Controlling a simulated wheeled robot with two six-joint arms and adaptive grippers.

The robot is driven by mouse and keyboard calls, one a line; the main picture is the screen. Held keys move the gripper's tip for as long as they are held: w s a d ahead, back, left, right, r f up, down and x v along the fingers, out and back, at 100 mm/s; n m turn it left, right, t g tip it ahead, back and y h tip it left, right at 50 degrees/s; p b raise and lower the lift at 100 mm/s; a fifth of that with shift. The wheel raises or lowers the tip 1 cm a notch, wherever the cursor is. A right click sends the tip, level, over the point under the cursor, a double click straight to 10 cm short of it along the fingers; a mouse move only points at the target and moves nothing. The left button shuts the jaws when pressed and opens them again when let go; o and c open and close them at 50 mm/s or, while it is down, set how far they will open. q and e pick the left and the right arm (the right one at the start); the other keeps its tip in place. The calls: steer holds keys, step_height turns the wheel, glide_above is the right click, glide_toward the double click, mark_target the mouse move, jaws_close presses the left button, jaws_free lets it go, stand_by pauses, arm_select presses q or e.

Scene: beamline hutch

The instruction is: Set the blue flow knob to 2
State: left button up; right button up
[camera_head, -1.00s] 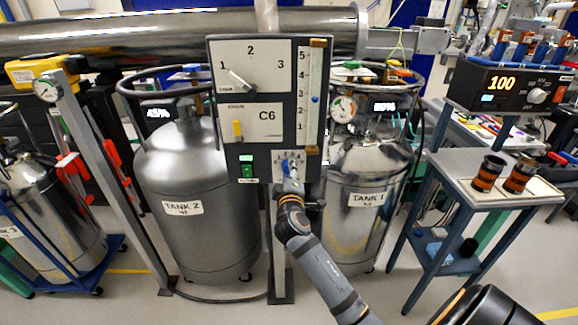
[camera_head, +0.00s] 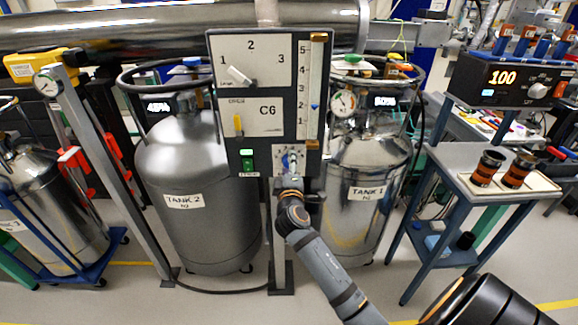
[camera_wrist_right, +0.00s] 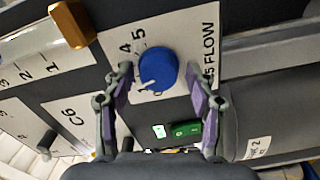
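The blue flow knob (camera_wrist_right: 160,66) is on a white plate marked FLOW, seen close up in the right wrist view. Its white pointer line faces the lower left; the number it points at is hard to read. My right gripper (camera_wrist_right: 159,78) is open, with one finger on each side of the knob and small gaps visible. In the head view the right gripper (camera_head: 290,172) is at the bottom of the dark panel (camera_head: 216,75) and partly hides the knob. A blue marker (camera_head: 315,107) on the vertical scale is level with about 2. My left gripper is out of view.
The panel also carries a 1-2-3 selector (camera_head: 239,76), a yellow switch (camera_head: 238,124) and a green switch (camera_head: 247,162). Tank 2 (camera_head: 195,230) and Tank 1 (camera_head: 365,215) stand behind. A cart (camera_head: 440,165) with a display reading 100 is at right.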

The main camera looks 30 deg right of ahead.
steer(key=v, duration=0.7)
steer(key=shift+s, duration=0.25)
steer(key=shift+a, duration=0.1)
steer(key=s+a+f+m+g+y+p, duration=0.1)
steer(key=s+a+f+g+y+p, duration=0.15)
steer(key=f, duration=1.45)
steer(key=s+a+f+g+y+p, duration=0.2)
steer(key=s+f+g+y, duration=0.2)
steer(key=f, duration=1.3)
steer(key=s+f+m+g+y+p, duration=0.2)
steer(key=s+f+m+g, duration=0.15)
steer(key=s+f, duration=1.2)
steer(key=s+f+m+g, duration=0.2)
steer(key=s, duration=0.8)
steer(key=s+f+m+g+p, duration=0.1)
steer(key=s+f+m+g, duration=0.1)
steer(key=s, duration=0.9)
steer(key=shift+a+f, duration=0.2)
steer(key=shift+f, duration=0.05)
